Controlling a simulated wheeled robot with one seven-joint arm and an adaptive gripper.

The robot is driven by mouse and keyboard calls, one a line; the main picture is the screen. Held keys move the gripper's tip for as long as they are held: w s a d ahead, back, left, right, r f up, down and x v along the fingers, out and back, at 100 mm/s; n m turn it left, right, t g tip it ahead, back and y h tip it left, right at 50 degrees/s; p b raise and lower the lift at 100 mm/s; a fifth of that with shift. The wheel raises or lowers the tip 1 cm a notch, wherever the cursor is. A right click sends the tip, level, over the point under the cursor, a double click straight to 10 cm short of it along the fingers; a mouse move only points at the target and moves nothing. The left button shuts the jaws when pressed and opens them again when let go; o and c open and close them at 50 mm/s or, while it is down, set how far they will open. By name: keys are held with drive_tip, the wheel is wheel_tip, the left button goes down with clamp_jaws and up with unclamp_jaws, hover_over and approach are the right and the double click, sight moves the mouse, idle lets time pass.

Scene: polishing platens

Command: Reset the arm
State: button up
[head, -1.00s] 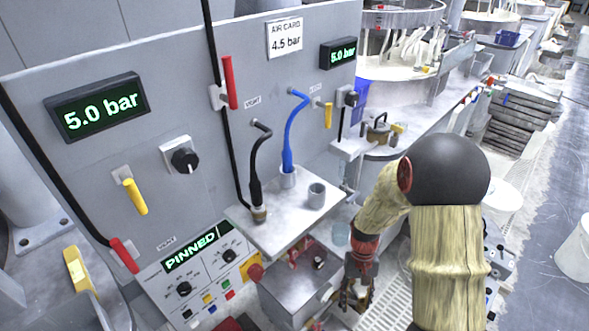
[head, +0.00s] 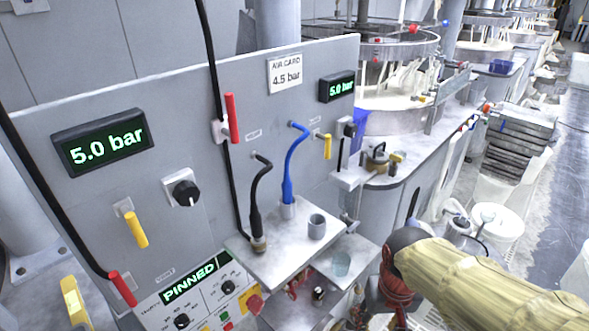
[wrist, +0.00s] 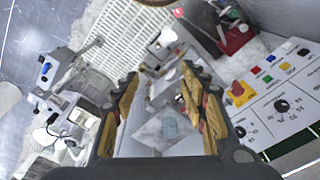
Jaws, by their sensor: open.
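In the wrist view my gripper (wrist: 158,100) is open, its two yellowish padded fingers spread apart with nothing held between them. Beyond the fingers lies a metal shelf (wrist: 165,128) with a small clear cup on it. In the head view my arm (head: 480,285), in a yellowish sleeve, comes in from the lower right. Its fingertips are not clearly visible there, at or below the bottom edge. The gripper end is to the right of the lower metal shelf (head: 350,255).
A small shelf (head: 285,255) holds black and blue hoses and a grey cup (head: 317,226). A control box (wrist: 290,100) stands at right in the wrist view.

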drive_tip(key=s+r+t, duration=0.3)
drive_tip(key=r+t, duration=0.1)
drive_tip(key=r, duration=0.7)
drive_tip(key=shift+s+r+t+p, duration=0.25)
drive_tip(key=shift+s+t+p, duration=0.05)
drive_tip(key=shift+s+t, duration=0.1)
drive_tip(key=shift+a, duration=0.1)
drive_tip(key=shift+c, duration=0.2)
